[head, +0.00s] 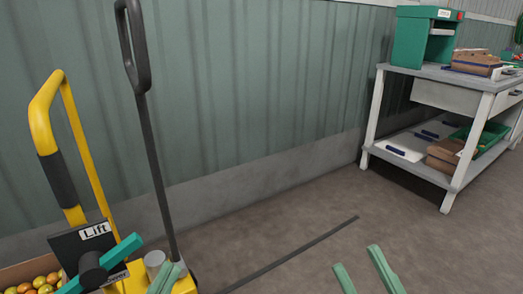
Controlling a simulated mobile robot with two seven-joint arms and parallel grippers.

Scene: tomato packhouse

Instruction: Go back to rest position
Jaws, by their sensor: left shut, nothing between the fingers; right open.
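My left gripper (168,276) shows its pale green fingers at the bottom edge, left of centre. The fingers are close together with nothing between them. They are in front of the yellow lift cart (45,110), near its grey cylinder; I cannot tell whether they touch it. My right gripper (357,259) shows two pale green fingers at the bottom edge, right of centre. They are spread apart and empty over the bare floor. The rest of both grippers is out of view.
The cart has a Lift sign (95,231) and a teal lever (125,248). A crate of tomatoes (38,284) is at lower left. A dark-handled pole (150,130) stands behind. A workbench (425,73) stands at right against the wall. The floor between is mostly clear.

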